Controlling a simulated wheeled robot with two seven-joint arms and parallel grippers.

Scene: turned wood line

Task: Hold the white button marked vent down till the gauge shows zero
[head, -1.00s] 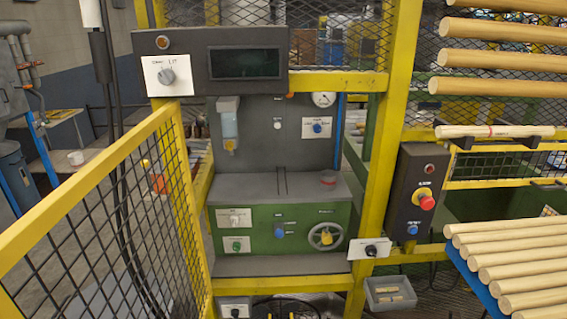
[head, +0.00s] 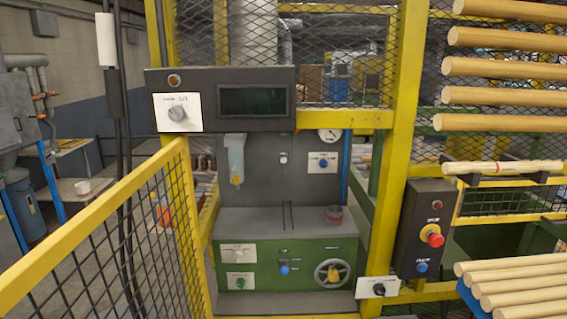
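A small white round button (head: 283,158) sits on the upright grey panel (head: 262,178). I cannot read any marking by it. A round white-faced gauge (head: 330,135) is at the top right of the same panel, its top edge close under the yellow crossbeam. Its needle and figures are too small to read. A white plate with a pale knob (head: 237,253) is on the green machine front; its marking is also unreadable. Neither of my grippers is in view, and nothing touches the button.
A yellow mesh guard (head: 100,225) stands at the left front and a yellow post (head: 392,150) at the right. A blue knob (head: 323,163) is beside the button. Wooden rods (head: 515,285) are stacked at the right.

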